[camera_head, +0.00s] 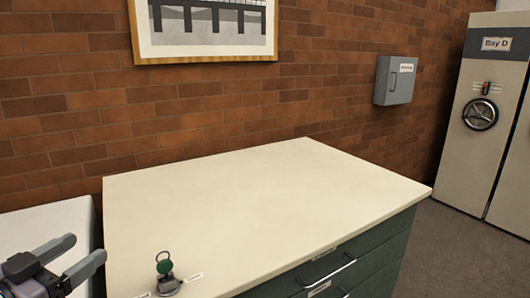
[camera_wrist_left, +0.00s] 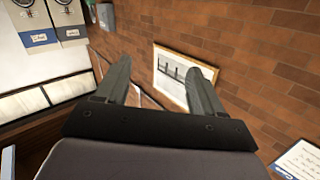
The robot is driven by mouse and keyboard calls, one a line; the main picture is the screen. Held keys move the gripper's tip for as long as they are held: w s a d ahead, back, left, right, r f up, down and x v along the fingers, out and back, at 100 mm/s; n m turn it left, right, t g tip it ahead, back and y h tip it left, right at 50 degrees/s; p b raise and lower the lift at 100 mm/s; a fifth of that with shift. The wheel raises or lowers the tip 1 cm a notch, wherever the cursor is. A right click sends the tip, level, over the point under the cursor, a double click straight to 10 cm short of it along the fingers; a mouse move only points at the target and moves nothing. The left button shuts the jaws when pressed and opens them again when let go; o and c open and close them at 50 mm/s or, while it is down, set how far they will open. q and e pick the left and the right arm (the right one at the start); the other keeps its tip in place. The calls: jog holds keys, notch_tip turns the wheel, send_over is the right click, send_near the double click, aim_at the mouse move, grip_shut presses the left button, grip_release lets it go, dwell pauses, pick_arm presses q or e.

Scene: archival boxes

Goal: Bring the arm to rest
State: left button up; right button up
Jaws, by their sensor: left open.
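My left gripper (camera_head: 78,258) is at the lower left of the head view, left of the cabinet and above a white surface. Its two fingers are apart with nothing between them. In the left wrist view the gripper (camera_wrist_left: 160,80) also shows open and empty, with the brick wall and framed picture beyond it. My right gripper is in neither view.
A green drawer cabinet with a cream top (camera_head: 250,200) fills the middle. A small green-tagged object (camera_head: 166,275) stands near its front left edge. A white surface (camera_head: 50,225) lies left. A grey wall box (camera_head: 395,80) and Bay D shelving (camera_head: 487,120) are right.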

pick_arm(q)
jog(key=s+a+f+n+g+y, duration=0.1)
jog(key=s+f+n+g+y, duration=0.2)
jog(key=f, duration=0.6)
jog(key=s+f+n+g+y, duration=0.2)
jog(key=s+f+y, duration=0.2)
jog(key=s+f, duration=0.3)
jog(key=s+d+f+m+g+h, duration=0.2)
jog(key=s+d+f+g, duration=0.7)
jog(key=s, duration=0.3)
jog(key=w+d+f+t+h+b, duration=0.1)
jog(key=w+d+f+t+b, duration=0.25)
jog(key=f, duration=0.55)
jog(key=w+d+f+t+h+b, duration=0.1)
jog(key=w+f+t+b, duration=0.25)
jog(key=f+b, duration=0.4)
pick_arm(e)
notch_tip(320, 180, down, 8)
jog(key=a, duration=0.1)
pick_arm(q)
notch_tip(320, 180, up, 10)
jog(key=s+a+t+p, duration=0.1)
jog(key=p, duration=1.2)
jog(key=shift+f+p, duration=0.25)
jog(key=shift+p, duration=0.1)
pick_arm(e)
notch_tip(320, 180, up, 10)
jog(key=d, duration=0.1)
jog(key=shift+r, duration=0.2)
